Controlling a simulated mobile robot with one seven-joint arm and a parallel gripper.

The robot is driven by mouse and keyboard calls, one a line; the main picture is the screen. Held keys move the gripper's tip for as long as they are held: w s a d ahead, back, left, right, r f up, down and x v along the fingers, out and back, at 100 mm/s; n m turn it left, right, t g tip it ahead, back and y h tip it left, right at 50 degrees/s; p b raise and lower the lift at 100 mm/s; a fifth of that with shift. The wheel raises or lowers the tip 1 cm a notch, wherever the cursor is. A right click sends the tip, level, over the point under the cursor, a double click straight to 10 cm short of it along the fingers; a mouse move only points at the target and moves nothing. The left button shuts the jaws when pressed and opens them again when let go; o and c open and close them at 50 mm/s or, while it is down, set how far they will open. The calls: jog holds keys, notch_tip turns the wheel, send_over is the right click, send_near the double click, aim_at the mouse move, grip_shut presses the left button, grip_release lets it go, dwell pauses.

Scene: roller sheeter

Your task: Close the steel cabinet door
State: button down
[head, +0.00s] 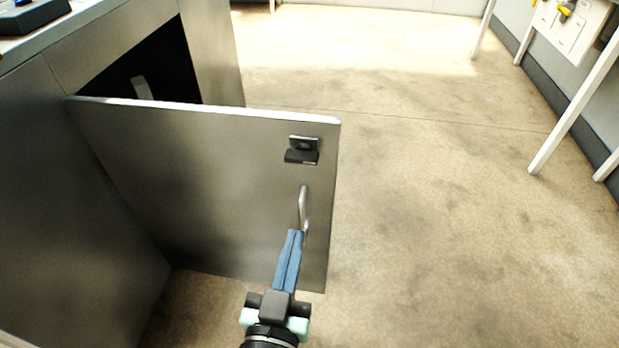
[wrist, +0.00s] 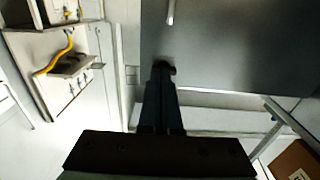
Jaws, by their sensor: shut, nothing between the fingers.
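The steel cabinet door (head: 200,180) stands wide open, swung out from the cabinet (head: 70,170) at the left. It carries a bar handle (head: 303,207) and a dark latch (head: 302,150) near its free edge. My gripper (head: 295,236) is shut and empty, with its blue fingertips at the lower end of the handle; I cannot tell whether they touch it. In the wrist view the door (wrist: 230,50) fills the upper right, and my gripper (wrist: 162,68) points toward it near its edge. The handle (wrist: 171,12) shows at the top there.
The dark cabinet opening (head: 155,70) lies behind the door. The floor (head: 440,200) to the right of the door is clear. A white-legged table (head: 560,125) stands at the far right. A brown box (wrist: 296,160) shows at lower right in the wrist view.

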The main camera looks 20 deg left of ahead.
aim_at(313, 168)
jog(key=b+x, duration=0.2)
jog(key=x, duration=1.1)
jog(key=shift+w+b, duration=0.25)
jog(key=shift+b, duration=0.1)
